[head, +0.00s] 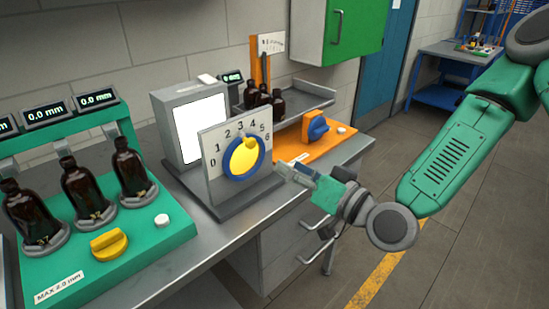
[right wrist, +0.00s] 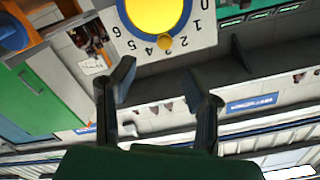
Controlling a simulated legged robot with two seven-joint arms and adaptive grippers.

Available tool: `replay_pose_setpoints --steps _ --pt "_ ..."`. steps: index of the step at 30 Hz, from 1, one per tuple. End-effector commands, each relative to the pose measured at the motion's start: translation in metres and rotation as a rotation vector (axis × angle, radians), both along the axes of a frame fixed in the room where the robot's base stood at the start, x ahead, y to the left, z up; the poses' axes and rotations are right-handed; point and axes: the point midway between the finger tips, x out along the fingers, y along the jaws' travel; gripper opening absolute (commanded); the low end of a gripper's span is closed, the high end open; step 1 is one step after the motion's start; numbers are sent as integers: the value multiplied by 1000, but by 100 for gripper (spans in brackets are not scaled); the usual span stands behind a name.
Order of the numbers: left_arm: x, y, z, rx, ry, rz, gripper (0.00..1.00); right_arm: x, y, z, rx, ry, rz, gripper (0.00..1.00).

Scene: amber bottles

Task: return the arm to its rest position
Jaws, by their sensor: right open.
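My right arm reaches in from the right in the head view. Its gripper (head: 287,172) is open and empty, just right of a dial panel (head: 213,148) numbered 0 to 6. The dial's yellow knob (head: 243,157) sits in a blue ring. It also shows in the right wrist view, where the knob (right wrist: 155,12) is cut off by the top edge. There the open right gripper (right wrist: 160,85) has its two fingers apart with nothing between them. The fingers look clear of the knob, though the gap is hard to judge. My left gripper is not in view.
A green station (head: 150,235) with amber bottles (head: 82,188) stands at left on the grey bench. An orange station (head: 310,146) with a blue knob (head: 317,126) and a rack of bottles stand behind the panel. A green cabinet (head: 337,33) hangs above. Floor at right is open.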

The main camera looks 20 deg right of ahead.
Motion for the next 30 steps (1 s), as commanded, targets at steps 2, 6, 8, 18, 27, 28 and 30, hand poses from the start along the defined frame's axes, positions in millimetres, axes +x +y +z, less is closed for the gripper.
replay_pose_setpoints --steps 2,6,8,18,27,28,30 --pt "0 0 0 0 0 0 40 -7 -3 0 2 2 -2 42" --pt "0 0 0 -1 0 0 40 -12 -4 0 1 0 0 42" --pt "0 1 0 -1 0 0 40 -13 -4 0 0 0 0 42" --pt "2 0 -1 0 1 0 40 -12 -4 0 1 0 0 42" --pt "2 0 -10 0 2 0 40 -30 14 -73 -88 201 70 42" --pt "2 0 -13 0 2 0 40 -36 17 -92 -113 256 87 42" --pt "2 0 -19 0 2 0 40 -57 24 -140 -179 401 126 42"
